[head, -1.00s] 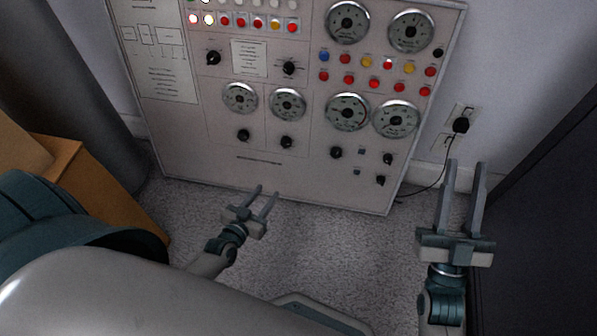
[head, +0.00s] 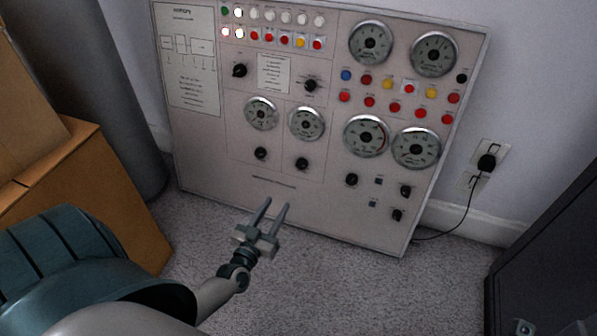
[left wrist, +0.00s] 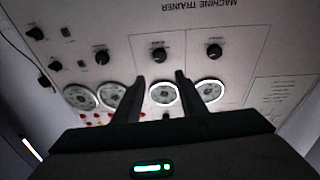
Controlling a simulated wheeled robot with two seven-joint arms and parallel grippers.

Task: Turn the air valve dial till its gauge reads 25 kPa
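A grey control panel (head: 335,215) stands on the floor against the wall, with round gauges and black dials. The labels are too small to read, so I cannot tell which dial is the air valve. Two smaller gauges (head: 261,113) (head: 306,123) sit above two black dials (head: 261,153) (head: 302,164). Two larger gauges (head: 366,135) (head: 416,148) sit at right above more dials (head: 351,180). Needle readings are unclear. My left gripper (head: 277,205) is open and empty, before the panel's lower part. In the left wrist view its fingers (left wrist: 159,78) partly cover the gauges. My right gripper is out of view.
Cardboard boxes (head: 90,190) stand at left, and a dark cabinet (head: 545,245) at right. A black plug (head: 487,162) sits in a wall socket, its cable running down behind the panel. Carpet (head: 330,290) in front of the panel is clear.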

